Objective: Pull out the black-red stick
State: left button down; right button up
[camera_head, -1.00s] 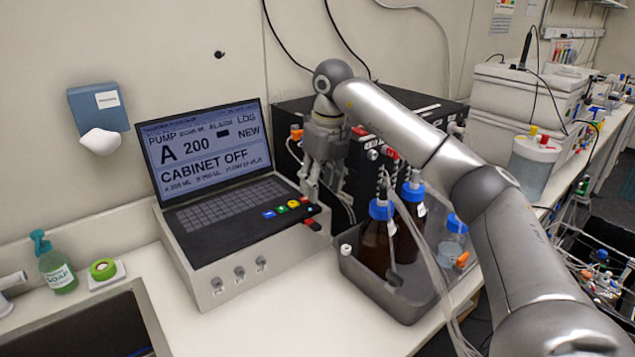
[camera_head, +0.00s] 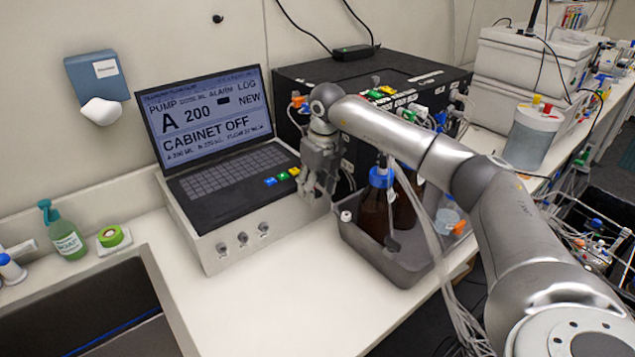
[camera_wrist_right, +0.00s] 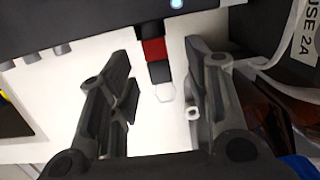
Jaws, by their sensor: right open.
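The black-red stick (camera_wrist_right: 153,50) shows in the right wrist view, protruding from the edge of the dark console. It has a red middle band and black ends. My right gripper (camera_wrist_right: 157,82) is open, with one finger to each side of the stick's line; the fingers do not appear to touch it. In the head view the right gripper (camera_head: 318,188) points down at the right front corner of the console (camera_head: 210,245), and its hand hides the stick there. My left gripper is not in view.
A metal tray (camera_head: 400,272) with brown blue-capped bottles (camera_head: 374,215) stands close right of the gripper. A black cabinet (camera_head: 320,75) is behind. The counter in front is clear.

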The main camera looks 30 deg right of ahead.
grip_shut()
jog(key=shift+s, duration=0.1)
dwell(0.3)
jog(key=shift+s, duration=0.5)
jog(key=shift+s, duration=0.1)
jog(key=shift+s+d, duration=0.1)
jog(key=shift+s, duration=0.35)
jog(key=shift+s, duration=0.1)
jog(key=shift+s+d, duration=0.1)
jog(key=shift+s, duration=1.3)
